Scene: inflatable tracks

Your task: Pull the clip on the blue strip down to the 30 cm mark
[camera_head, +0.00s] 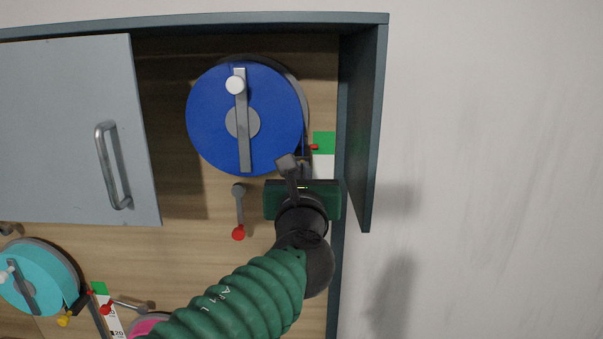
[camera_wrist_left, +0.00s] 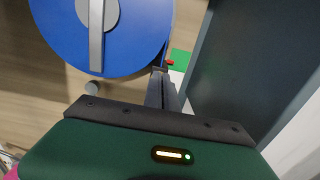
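The blue reel (camera_head: 212,125) is mounted on the wooden panel and also fills the upper left of the left wrist view (camera_wrist_left: 60,30). The blue strip shows only as a thin edge at the reel's right side. The clip's red pointer (camera_head: 314,147) is beside the green top band of the white scale (camera_head: 324,166); it also shows in the left wrist view (camera_wrist_left: 170,63). My left gripper (camera_head: 297,161) is at the clip, just below the pointer. Its narrow grey fingers (camera_wrist_left: 161,75) are close together; whether they grip the clip is unclear. The gripper body hides the lower scale, including its 30 cm mark.
A dark cabinet side wall (camera_head: 362,130) stands close right of the scale. A lever with a red knob (camera_head: 238,232) is left of my gripper. A grey door with a handle (camera_head: 108,165) and a turquoise reel (camera_head: 30,290) are further left.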

